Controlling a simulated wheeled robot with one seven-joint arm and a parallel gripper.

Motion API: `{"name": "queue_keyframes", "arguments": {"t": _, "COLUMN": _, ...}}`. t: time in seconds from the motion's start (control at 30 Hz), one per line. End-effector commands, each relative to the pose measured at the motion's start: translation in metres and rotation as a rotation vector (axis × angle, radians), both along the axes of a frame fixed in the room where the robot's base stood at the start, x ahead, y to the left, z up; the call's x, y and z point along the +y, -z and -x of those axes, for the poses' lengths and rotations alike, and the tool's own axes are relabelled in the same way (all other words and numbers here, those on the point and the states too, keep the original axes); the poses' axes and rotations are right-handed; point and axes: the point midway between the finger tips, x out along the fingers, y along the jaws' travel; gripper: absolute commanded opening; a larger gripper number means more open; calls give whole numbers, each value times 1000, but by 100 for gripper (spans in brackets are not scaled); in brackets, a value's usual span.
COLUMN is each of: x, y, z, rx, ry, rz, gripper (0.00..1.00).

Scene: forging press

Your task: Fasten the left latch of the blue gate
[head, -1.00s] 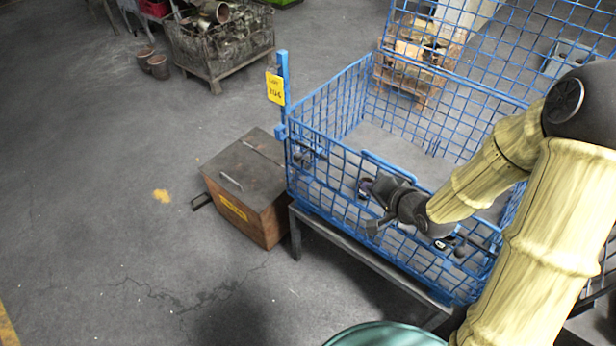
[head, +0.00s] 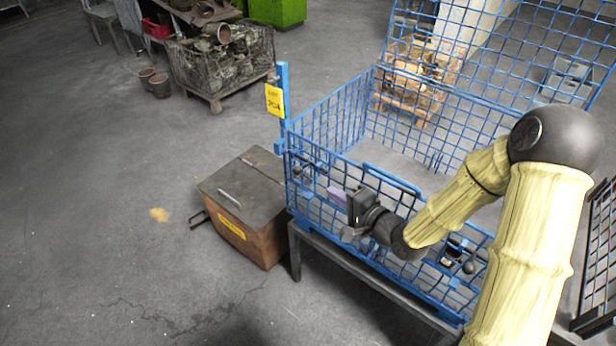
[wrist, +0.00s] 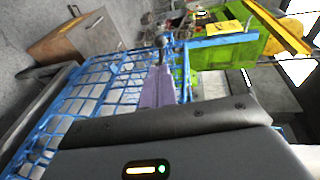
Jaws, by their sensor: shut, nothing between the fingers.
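The blue gate (head: 335,222) is the front mesh panel of a blue wire cage, upright, with a raised bar handle (head: 393,180) on its top edge. The left latch (head: 303,170) sits at its upper left corner by the blue post. My gripper (head: 338,196) is just right of that latch, its mauve fingers shut and empty, pointing left. In the wrist view the shut fingers (wrist: 157,88) point at a dark ball knob (wrist: 160,42), which appears just beyond their tips. I cannot tell whether they touch, or the latch bolt's exact position.
A right latch (head: 455,260) shows below my forearm. A yellow tag (head: 274,100) hangs on the post. A brown box (head: 245,200) stands on the floor left of the cage. The cage's rear mesh (head: 500,55) rises behind.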

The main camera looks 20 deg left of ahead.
Motion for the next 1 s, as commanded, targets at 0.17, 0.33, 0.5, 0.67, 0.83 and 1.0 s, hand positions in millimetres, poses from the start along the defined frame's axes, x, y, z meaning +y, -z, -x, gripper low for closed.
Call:
{"name": "queue_keyframes", "arguments": {"t": 0.17, "x": 27, "y": 6, "z": -17, "rx": -1, "ry": -2, "rz": 0, "gripper": 0}}
{"name": "queue_keyframes", "arguments": {"t": 0.33, "x": 52, "y": 12, "z": -34, "rx": -1, "ry": -2, "rz": 0, "gripper": 0}}
{"name": "queue_keyframes", "arguments": {"t": 0.5, "x": 75, "y": 17, "z": -49, "rx": 1, "ry": -2, "rz": 1, "gripper": 0}}
{"name": "queue_keyframes", "arguments": {"t": 0.67, "x": 87, "y": 20, "z": -57, "rx": 0, "ry": 0, "rz": 1, "gripper": 0}}
{"name": "queue_keyframes", "arguments": {"t": 0.83, "x": 89, "y": 21, "z": -60, "rx": 0, "ry": 1, "rz": 1, "gripper": 0}}
{"name": "queue_keyframes", "arguments": {"t": 1.0, "x": 89, "y": 21, "z": -59, "rx": 0, "ry": 1, "rz": 1, "gripper": 0}}
